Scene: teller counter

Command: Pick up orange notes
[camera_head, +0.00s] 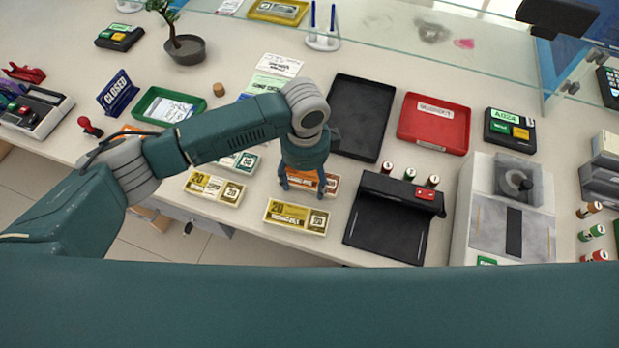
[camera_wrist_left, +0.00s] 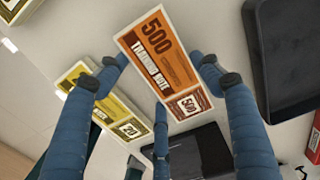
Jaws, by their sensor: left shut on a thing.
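The orange notes (camera_wrist_left: 160,55) are a stack printed "500" and "TRAINING NOTE". My left gripper (camera_head: 304,187) comes down over them, and its fingers are shut on their sides. In the head view the orange notes (camera_head: 331,184) are partly hidden by the gripper. In the left wrist view the fingers (camera_wrist_left: 165,85) sit on both sides of the stack. I cannot tell whether it is lifted off the counter. Another orange item (camera_head: 133,130) shows partly behind my left arm. My right gripper is not in view.
Yellow "20" notes lie close by, one stack (camera_head: 296,217) in front and one (camera_head: 214,188) to the left. A black tray (camera_head: 369,92) stands behind, and a black device (camera_head: 393,215) is on the right. A red tray (camera_head: 434,122) lies farther right.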

